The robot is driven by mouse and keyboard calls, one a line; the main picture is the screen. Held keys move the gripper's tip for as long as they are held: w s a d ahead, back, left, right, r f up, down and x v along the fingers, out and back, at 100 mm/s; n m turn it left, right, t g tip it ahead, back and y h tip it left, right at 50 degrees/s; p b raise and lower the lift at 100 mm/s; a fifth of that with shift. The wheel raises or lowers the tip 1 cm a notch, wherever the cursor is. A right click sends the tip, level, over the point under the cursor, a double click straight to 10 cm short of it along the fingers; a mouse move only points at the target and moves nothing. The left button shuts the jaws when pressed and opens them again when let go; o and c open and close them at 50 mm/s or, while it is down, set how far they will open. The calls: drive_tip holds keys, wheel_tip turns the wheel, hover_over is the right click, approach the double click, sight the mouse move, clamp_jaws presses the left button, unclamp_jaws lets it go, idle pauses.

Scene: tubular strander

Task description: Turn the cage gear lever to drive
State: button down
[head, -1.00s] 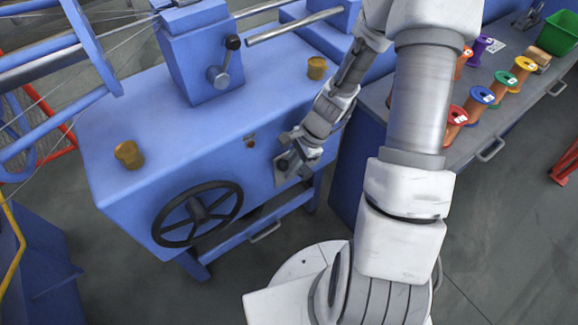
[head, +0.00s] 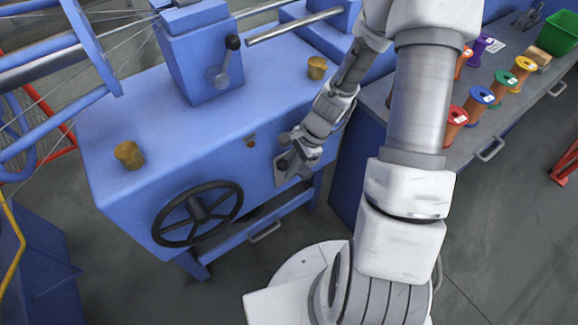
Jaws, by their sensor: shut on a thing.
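The blue machine cabinet (head: 190,100) carries a small pale plate (head: 280,172) on its front face, right of the black handwheel. My gripper (head: 294,166) is at this plate, shut on the cage gear lever there. My fingers and wrist cover most of the lever, so its exact angle and the plate's markings cannot be read.
A black handwheel (head: 197,212) sticks out left of the plate. A black-knobbed lever (head: 228,60) stands on the cabinet's upper block, and brass caps (head: 129,155) sit on top. A grey bench (head: 400,150) with coloured spools is close on the right.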

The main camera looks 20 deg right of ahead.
drive_tip(key=shift+d+r, duration=0.15)
drive_tip(key=d+y+p, duration=0.1)
drive_tip(key=d+r+y+p, duration=0.1)
drive_tip(key=y, duration=0.1)
drive_tip(key=shift+w+d+r+g, duration=0.15)
drive_tip(key=shift+w+d+g, duration=0.05)
drive_tip(key=shift+w+g, duration=0.2)
drive_tip(key=shift+w+d+r+m+g+y, duration=0.1)
drive_tip(key=shift+w+d+m+g+y, duration=0.1)
drive_tip(key=shift+d+y, duration=0.5)
drive_tip(key=shift+w+d+r+m+g+y, duration=0.15)
drive_tip(key=shift+w+d+y, duration=0.1)
drive_tip(key=shift+d+y, duration=0.5)
drive_tip(key=shift+w+d+f+m+g+y, duration=0.1)
drive_tip(key=shift+w+d+g+y, duration=0.1)
drive_tip(key=shift+d+y, duration=0.5)
drive_tip(key=shift+a, duration=0.2)
drive_tip(key=c, duration=1.2)
unclamp_jaws()
drive_tip(key=shift+o, duration=0.2)
drive_tip(key=s+d+r+p, duration=0.4)
drive_tip(key=s+d+r, duration=0.3)
drive_tip(key=d+r, duration=0.2)
wheel_tip(320, 180, up, 2)
drive_tip(key=shift+s+r+p, duration=0.1)
drive_tip(key=shift+s+p, duration=0.25)
